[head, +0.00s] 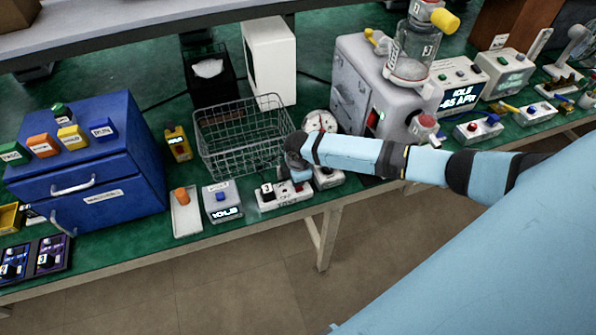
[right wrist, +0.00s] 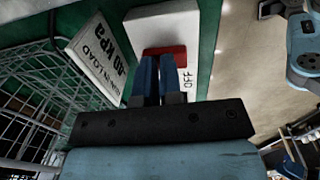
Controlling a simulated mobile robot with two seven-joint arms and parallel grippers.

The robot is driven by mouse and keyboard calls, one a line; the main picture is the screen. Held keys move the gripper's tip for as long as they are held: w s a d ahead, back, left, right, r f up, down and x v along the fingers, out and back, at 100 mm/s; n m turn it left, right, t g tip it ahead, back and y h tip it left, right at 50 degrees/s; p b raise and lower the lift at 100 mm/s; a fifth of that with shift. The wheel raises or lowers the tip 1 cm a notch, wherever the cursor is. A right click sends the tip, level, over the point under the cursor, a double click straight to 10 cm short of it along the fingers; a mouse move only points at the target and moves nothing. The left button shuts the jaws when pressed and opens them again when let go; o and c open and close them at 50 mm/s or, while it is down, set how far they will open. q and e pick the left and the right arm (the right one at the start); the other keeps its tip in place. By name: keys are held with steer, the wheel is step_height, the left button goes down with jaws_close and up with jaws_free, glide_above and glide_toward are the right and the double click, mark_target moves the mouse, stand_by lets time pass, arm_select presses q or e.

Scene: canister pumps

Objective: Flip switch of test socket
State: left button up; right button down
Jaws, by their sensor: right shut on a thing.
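My left gripper is not in view.
A wire basket (head: 242,140) stands just behind the socket. A small white box with a blue button (head: 222,200) stands to its left, and a round gauge (head: 320,121) behind my gripper. A sign marked kPa (right wrist: 100,58) is close left of my fingers.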

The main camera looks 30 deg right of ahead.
step_height(320, 180, up, 4)
steer(key=p, duration=0.4)
steer(key=shift+p, duration=0.4)
step_height(320, 180, up, 10)
steer(key=b, duration=0.1)
steer(key=shift+b, duration=0.35)
